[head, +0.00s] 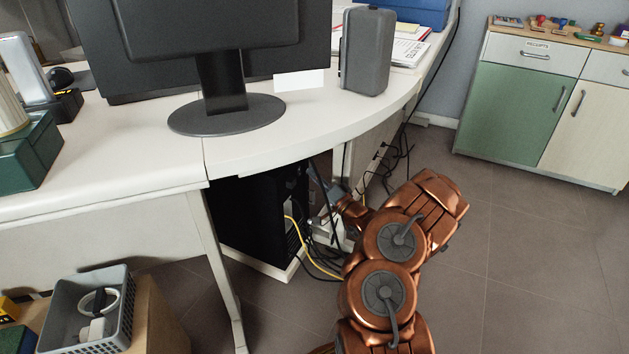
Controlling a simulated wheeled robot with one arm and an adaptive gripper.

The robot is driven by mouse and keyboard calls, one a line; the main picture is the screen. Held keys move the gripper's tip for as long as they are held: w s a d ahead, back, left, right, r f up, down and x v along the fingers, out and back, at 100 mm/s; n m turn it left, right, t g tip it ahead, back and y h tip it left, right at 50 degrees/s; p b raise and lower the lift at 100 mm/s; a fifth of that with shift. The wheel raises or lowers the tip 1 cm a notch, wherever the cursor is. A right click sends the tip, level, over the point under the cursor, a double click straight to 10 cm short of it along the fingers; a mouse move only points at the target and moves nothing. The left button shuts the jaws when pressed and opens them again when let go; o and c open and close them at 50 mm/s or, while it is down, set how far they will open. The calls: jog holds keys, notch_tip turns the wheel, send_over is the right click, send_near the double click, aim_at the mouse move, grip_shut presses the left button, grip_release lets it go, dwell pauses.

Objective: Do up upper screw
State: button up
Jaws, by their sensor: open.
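The upper screw cannot be made out in this view. A black computer tower (258,215) stands under the desk, its cabled side facing right, towards my arm. My copper arm reaches in from the bottom right and bends back left. My gripper (335,207) is at its end, close beside the cabled side of the tower; it is small, partly hidden and open. Whether it touches anything cannot be told. A yellow cable (306,246) and several black cables hang around it, with a pale connector-like piece (327,232) just below.
The white desk (300,125) overhangs the tower, with a monitor (222,85) and grey speaker (367,50) on top. A grey basket (88,310) is at lower left. A green-doored cabinet (515,110) stands back right. The floor (530,250) at right is clear.

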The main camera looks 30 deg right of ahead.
jog(key=shift+w, duration=0.25)
jog(key=shift+r, duration=0.1)
jog(key=shift+a, duration=0.1)
grip_shut()
